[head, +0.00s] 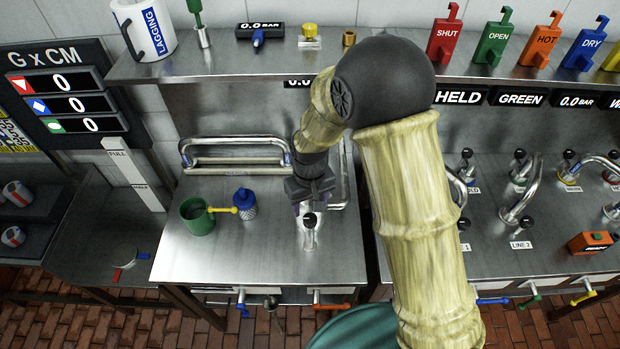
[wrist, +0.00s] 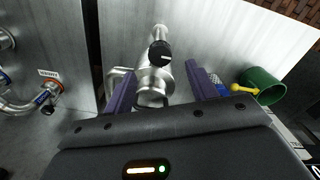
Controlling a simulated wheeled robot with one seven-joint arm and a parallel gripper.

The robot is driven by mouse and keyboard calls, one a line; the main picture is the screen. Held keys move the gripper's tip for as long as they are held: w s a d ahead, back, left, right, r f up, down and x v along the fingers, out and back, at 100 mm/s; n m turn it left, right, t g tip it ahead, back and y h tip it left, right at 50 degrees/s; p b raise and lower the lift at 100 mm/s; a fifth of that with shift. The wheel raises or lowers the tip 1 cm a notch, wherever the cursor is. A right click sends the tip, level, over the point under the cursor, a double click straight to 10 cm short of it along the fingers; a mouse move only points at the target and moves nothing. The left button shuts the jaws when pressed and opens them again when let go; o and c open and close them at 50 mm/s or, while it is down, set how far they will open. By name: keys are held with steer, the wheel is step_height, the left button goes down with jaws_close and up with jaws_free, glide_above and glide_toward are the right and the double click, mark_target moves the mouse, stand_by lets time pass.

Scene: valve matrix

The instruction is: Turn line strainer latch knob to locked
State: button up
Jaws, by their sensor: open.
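A black latch knob (wrist: 160,53) with a pale mark sits on a metal strainer body (wrist: 154,84) in the wrist view. In the head view the knob (head: 310,220) shows just below my gripper, on the steel bench. My gripper (wrist: 160,68) is open, its two purple fingers on either side of the metal body, with the knob just beyond the fingertips. I see no finger touching the knob. In the head view my gripper (head: 312,196) points down over the fitting and hides part of it.
A metal rail (head: 236,162) runs behind. Several valves and pipes (head: 518,206) fill the right bench.

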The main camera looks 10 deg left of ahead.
mark_target(310, 218)
step_height(310, 218, up, 11)
steer(key=b, duration=0.2)
stand_by(0.5)
steer(key=s+d+f+m+t+b, duration=0.1)
steer(key=s+d+f+m, duration=0.1)
steer(key=d, duration=1.1)
steer(key=s+d+f+m+t+b, duration=0.1)
steer(key=s+d+m, duration=0.4)
steer(key=d, duration=0.8)
steer(key=shift+d+f+m+t+b, duration=0.3)
steer(key=shift+d+f+b, duration=0.05)
steer(key=shift+f+b, duration=0.2)
steer(key=shift+s, duration=0.1)
steer(key=c, duration=0.5)
steer(key=shift+o, duration=0.2)
steer(key=shift+a, duration=0.15)
